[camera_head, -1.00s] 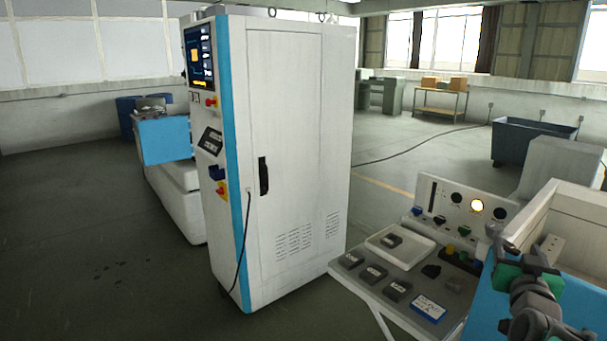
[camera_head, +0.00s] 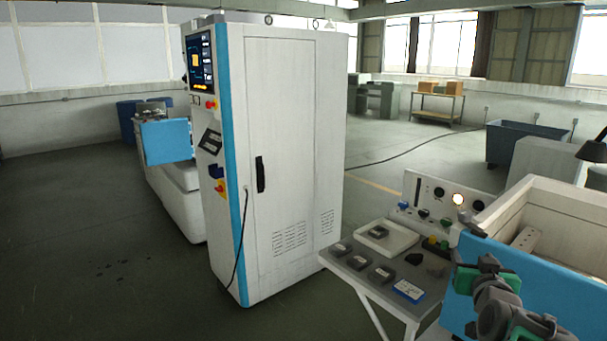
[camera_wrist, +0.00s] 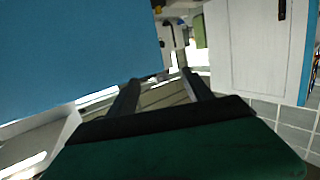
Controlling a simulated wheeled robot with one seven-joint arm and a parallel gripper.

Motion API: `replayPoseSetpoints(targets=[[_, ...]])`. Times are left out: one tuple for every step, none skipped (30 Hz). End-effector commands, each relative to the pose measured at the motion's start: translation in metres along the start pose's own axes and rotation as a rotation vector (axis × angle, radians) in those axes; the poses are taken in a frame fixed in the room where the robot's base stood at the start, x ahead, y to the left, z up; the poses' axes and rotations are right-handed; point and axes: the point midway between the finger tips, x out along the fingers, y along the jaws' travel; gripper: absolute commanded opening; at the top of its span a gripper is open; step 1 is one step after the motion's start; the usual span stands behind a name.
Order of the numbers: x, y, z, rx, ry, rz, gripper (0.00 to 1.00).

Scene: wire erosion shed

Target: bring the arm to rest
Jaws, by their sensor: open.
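My gripper shows in the wrist view (camera_wrist: 160,92), with its two dark fingers apart and nothing between them. In the head view my arm is at the lower right, in front of the blue panel (camera_head: 555,285) of a machine tank. The gripper's fingertips are hard to make out in the head view. In the wrist view a large blue panel (camera_wrist: 75,55) fills the upper left, close to the fingers.
A tall white cabinet (camera_head: 290,150) with a screen stands at centre. A bench (camera_head: 352,272) holds several small dark blocks, a white tray (camera_head: 400,238) and a blue-and-white card (camera_head: 408,291). A control panel (camera_head: 427,190) with a lit lamp stands behind. Open floor lies left.

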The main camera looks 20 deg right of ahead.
Motion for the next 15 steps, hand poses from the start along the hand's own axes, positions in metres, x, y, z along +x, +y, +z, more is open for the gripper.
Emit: replayPoseSetpoints(targets=[[0.001, -0.017, 0.005, -0.006, -0.03, -0.028, 0.59], [0.0, -0.028, 0.009, -0.01, -0.053, -0.046, 0.59], [-0.001, -0.043, 0.015, -0.015, -0.085, -0.07, 0.59], [-0.002, -0.054, 0.02, -0.02, -0.11, -0.087, 0.59], [-0.004, -0.066, 0.025, -0.026, -0.137, -0.106, 0.59], [-0.007, -0.082, 0.032, -0.035, -0.177, -0.132, 0.59], [-0.01, -0.096, 0.038, -0.043, -0.208, -0.155, 0.59], [-0.015, -0.11, 0.045, -0.051, -0.244, -0.176, 0.59], [-0.022, -0.131, 0.056, -0.066, -0.295, -0.21, 0.59], [-0.03, -0.147, 0.064, -0.08, -0.338, -0.236, 0.59], [-0.04, -0.164, 0.073, -0.096, -0.385, -0.263, 0.59], [-0.057, -0.188, 0.088, -0.121, -0.457, -0.302, 0.59], [-0.072, -0.205, 0.1, -0.145, -0.516, -0.332, 0.59], [-0.09, -0.222, 0.112, -0.169, -0.577, -0.36, 0.59], [-0.115, -0.239, 0.129, -0.207, -0.659, -0.392, 0.59]])
